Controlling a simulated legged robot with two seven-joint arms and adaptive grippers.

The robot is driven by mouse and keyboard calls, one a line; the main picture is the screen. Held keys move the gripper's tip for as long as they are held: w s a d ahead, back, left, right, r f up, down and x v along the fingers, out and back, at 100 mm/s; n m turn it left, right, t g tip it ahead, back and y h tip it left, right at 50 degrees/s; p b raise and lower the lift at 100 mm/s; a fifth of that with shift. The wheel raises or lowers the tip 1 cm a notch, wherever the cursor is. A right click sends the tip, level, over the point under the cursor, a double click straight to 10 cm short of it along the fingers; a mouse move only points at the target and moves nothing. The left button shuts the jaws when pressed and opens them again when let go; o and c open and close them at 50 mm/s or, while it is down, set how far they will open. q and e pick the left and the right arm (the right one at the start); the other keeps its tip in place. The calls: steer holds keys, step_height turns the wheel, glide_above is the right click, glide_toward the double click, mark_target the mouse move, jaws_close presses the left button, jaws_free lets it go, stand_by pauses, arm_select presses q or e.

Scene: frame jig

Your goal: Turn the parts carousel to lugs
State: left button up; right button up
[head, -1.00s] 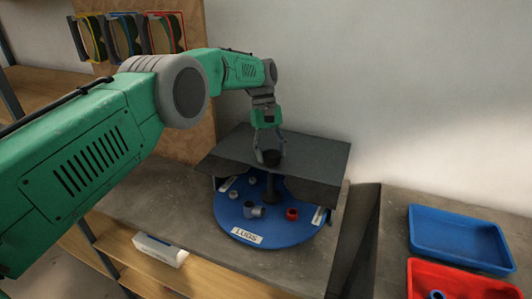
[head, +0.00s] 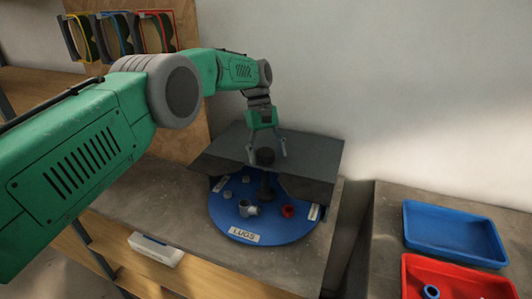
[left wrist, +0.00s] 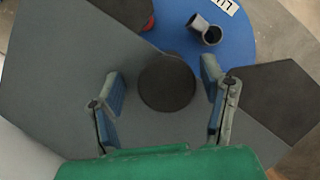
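The blue parts carousel (head: 285,228) stands on the bench under a dark grey cover, with its open sector facing me. The label LUGS (head: 244,234) is at the front of that sector. A grey pipe fitting (head: 248,209) and a red ring (head: 287,211) lie on the carousel, with small grey parts behind them. A dark round knob (head: 265,156) stands above the cover. My left gripper (head: 267,157) is at the knob. In the left wrist view its fingers are spread on either side of the knob (left wrist: 167,84), with gaps between. My right gripper is not in view.
A blue tray (head: 452,261) and a red tray (head: 408,284) holding a blue ring (head: 431,291) are on the right bench. Framed goggles-like items (head: 115,34) hang on the board at upper left.

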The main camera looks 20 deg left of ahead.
arm_select(q)
steer(key=r, duration=0.8)
steer(key=shift+w+a+r, duration=0.15)
steer(key=shift+w+r, duration=0.1)
steer(key=shift+r, duration=0.45)
steer(key=shift+d+r, duration=0.25)
steer(key=shift+d, duration=0.05)
steer(key=shift+a, duration=0.1)
